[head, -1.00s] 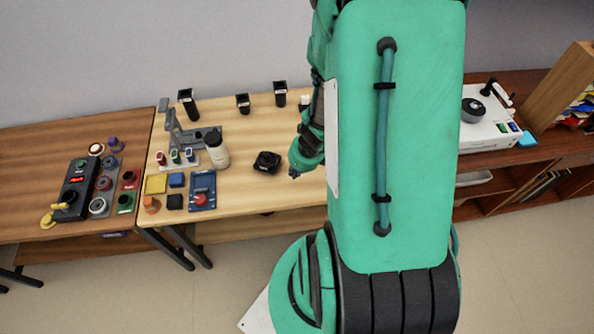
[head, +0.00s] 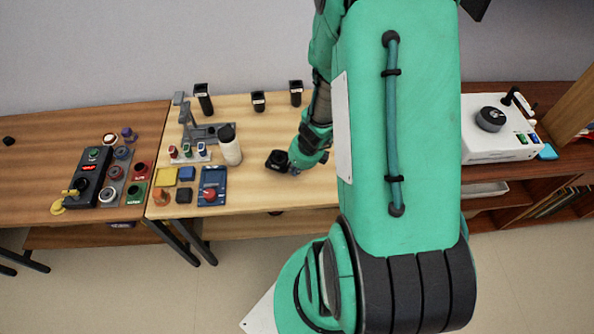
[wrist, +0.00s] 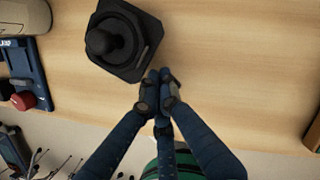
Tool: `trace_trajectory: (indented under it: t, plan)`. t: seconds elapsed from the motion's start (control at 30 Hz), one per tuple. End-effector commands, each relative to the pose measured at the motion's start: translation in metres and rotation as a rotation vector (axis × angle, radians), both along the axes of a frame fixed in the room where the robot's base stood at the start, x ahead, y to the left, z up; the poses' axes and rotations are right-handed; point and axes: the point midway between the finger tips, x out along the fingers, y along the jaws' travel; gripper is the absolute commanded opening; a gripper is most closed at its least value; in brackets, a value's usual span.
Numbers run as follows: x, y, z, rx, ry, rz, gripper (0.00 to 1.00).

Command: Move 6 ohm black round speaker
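A black round speaker-like part (wrist: 120,40) sits in a square black frame on the light wooden table. In the head view the black unit (head: 277,160) is just left of my gripper (head: 295,169). No ohm label can be read on it. In the wrist view my gripper (wrist: 158,88) has its fingertips together, with nothing visible between them. They are beside the frame's lower right corner; I cannot tell whether they touch it.
A white bottle (head: 230,150), a grey stand (head: 188,118) and a blue board (head: 212,187) are left of the black unit. Black cups (head: 258,101) line the back. A meter box (head: 91,178) and round parts stand on the left table. Bare wood lies in front.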

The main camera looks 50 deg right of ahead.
Motion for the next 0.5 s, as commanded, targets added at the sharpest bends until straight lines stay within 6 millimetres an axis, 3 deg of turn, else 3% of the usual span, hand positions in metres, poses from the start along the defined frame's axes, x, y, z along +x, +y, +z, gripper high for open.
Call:
trace_trajectory:
  t: [0.27,0.5]
  plan:
    - [0.001,0.0,0.0,0.0,0.0,0.0,0.0]
    - [0.022,0.0,0.002,0.001,0.0,0.002,0.0]
